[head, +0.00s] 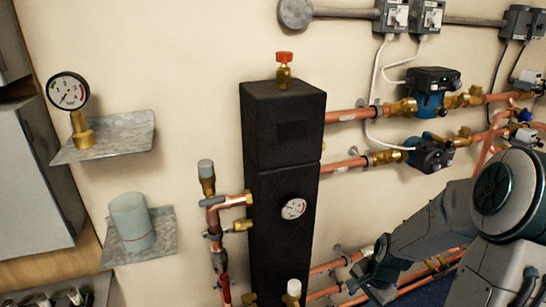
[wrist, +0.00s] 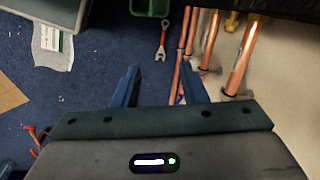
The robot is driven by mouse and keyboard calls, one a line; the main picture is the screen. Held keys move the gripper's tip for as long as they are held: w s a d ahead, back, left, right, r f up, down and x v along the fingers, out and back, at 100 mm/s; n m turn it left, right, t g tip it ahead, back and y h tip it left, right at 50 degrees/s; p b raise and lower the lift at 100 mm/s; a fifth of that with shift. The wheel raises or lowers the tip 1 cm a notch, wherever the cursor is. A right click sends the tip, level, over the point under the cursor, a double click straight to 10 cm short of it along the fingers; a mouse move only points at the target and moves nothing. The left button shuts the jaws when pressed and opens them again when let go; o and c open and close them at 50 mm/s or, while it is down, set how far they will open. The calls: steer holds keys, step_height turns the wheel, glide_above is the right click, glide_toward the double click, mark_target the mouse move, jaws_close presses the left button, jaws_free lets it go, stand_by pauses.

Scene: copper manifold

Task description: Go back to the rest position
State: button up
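My gripper (head: 372,274) is at the lower right in the head view, low in front of the copper pipes, at the end of my grey arm. It points down and to the left. In the wrist view its two blue fingers (wrist: 160,82) stand apart with a clear gap between them, and nothing is held. Blue floor shows between and beyond the fingertips.
Copper pipes (wrist: 238,60) run close to the right finger. A black manifold block (head: 282,140) stands left of my gripper. Blue pumps (head: 430,153) are above it. A wrench (wrist: 162,40) and paper (wrist: 53,45) lie on the floor. Wall shelves (head: 112,140) are left.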

steer(key=s+a+r+n+p, duration=0.2)
steer(key=s+r+n+p, duration=0.1)
steer(key=r, duration=0.7)
steer(key=s+a+r+n+t+h+p, duration=0.1)
steer(key=s+a+r+n+p, duration=0.2)
steer(key=s+r, duration=0.3)
steer(key=s+a+r+n+p, duration=0.3)
steer(key=s+r+n, duration=0.2)
steer(key=r, duration=0.8)
steer(key=shift+a+r+n+h, duration=0.15)
steer(key=shift+r+n+h, duration=0.15)
steer(key=shift+r, duration=0.05)
